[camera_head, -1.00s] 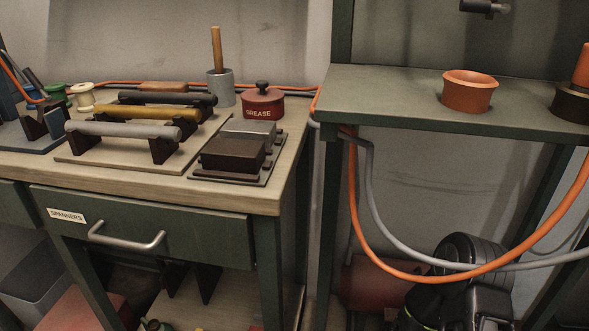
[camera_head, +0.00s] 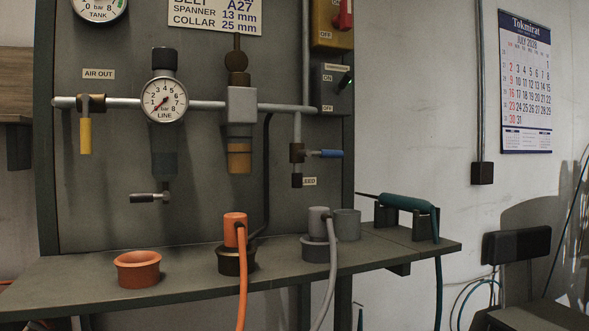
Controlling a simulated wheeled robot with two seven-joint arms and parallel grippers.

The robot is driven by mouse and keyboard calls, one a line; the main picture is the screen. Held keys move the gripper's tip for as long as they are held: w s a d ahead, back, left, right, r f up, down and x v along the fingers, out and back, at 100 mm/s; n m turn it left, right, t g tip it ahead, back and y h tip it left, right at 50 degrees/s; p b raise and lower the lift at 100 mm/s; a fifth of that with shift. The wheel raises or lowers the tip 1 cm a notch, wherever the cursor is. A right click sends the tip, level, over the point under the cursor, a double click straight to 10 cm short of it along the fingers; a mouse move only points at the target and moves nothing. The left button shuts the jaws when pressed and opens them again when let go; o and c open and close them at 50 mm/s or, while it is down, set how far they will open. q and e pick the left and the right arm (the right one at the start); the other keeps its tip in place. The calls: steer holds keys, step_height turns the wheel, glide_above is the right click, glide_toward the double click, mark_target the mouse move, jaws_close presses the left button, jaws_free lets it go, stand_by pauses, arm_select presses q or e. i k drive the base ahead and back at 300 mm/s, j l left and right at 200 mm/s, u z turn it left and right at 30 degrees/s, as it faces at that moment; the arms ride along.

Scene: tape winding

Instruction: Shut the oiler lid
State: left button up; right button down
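On the dark green panel, the in-line unit that looks like the oiler (camera_head: 241,105) has a grey block body on the pipe and an amber bowl (camera_head: 239,158) below it. A brown rounded piece (camera_head: 237,62) with a thin stem stands above the block; it may be the lid, but I cannot tell how it is hinged. It appears raised above the block. Neither of my grippers is in view.
Left on the pipe is the LINE gauge (camera_head: 163,101); a yellow-handled valve (camera_head: 86,135) hangs further left. A blue-handled valve (camera_head: 325,153) is to the right. The shelf (camera_head: 195,275) below carries an orange cup (camera_head: 138,269), hose plugs in holders and a teal-handled tool (camera_head: 402,203).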

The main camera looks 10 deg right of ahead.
mark_target(236, 61)
steer(key=l+u, duration=0.1)
steer(key=l, duration=0.4)
steer(key=k+l+u, duration=0.15)
steer(key=l, duration=0.3)
steer(key=l+u, duration=0.1)
steer(key=l, duration=0.4)
steer(key=k+l+u, duration=0.1)
steer(key=l, duration=0.35)
